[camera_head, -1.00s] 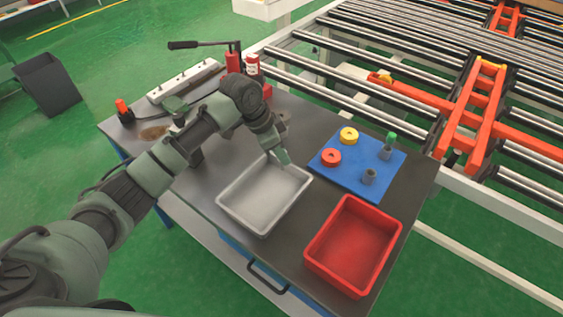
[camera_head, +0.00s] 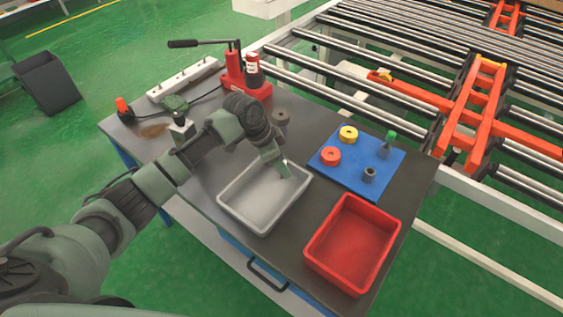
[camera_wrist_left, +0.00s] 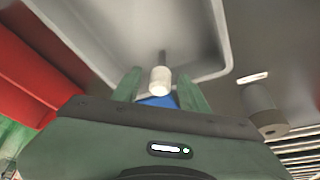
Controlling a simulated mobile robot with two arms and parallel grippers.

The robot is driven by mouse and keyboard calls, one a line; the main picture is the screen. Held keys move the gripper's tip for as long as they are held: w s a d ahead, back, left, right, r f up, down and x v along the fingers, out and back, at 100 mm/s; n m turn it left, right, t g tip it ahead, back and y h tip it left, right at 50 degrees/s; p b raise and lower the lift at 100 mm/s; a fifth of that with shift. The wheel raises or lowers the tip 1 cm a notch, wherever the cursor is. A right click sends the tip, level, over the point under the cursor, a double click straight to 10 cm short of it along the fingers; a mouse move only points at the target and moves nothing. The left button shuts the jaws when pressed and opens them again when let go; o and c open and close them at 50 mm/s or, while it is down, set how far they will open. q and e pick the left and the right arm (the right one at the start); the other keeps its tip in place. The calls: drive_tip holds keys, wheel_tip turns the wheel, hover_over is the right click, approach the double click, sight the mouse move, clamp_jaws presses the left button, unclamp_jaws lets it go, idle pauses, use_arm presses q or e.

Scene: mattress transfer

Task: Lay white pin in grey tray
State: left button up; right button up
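The grey tray (camera_head: 232,207) sits on the dark table, and its inside looks empty where I can see it in the head view. My left gripper (camera_head: 286,169) is over the tray's back right corner, pointing down. In the left wrist view its green fingers (camera_wrist_left: 159,80) are apart. The white pin (camera_wrist_left: 160,80) shows between them, with a gap on each side and a thin dark part extending towards the tray (camera_wrist_left: 225,45). I cannot tell whether the pin touches the tray. The pin is not distinguishable in the head view. My right gripper is out of view.
A red bin (camera_head: 313,243) stands right of the tray. A blue mat (camera_head: 345,183) behind it holds a red ring, a yellow ring and grey pieces, one green-topped. A red hand pump (camera_head: 233,80) and a grey cylinder (camera_head: 282,117) stand at the back.

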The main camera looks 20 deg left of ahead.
use_arm(q)
drive_tip(key=b+v, duration=0.1)
drive_tip(key=v, duration=1.1)
drive_tip(key=shift+r, duration=0.25)
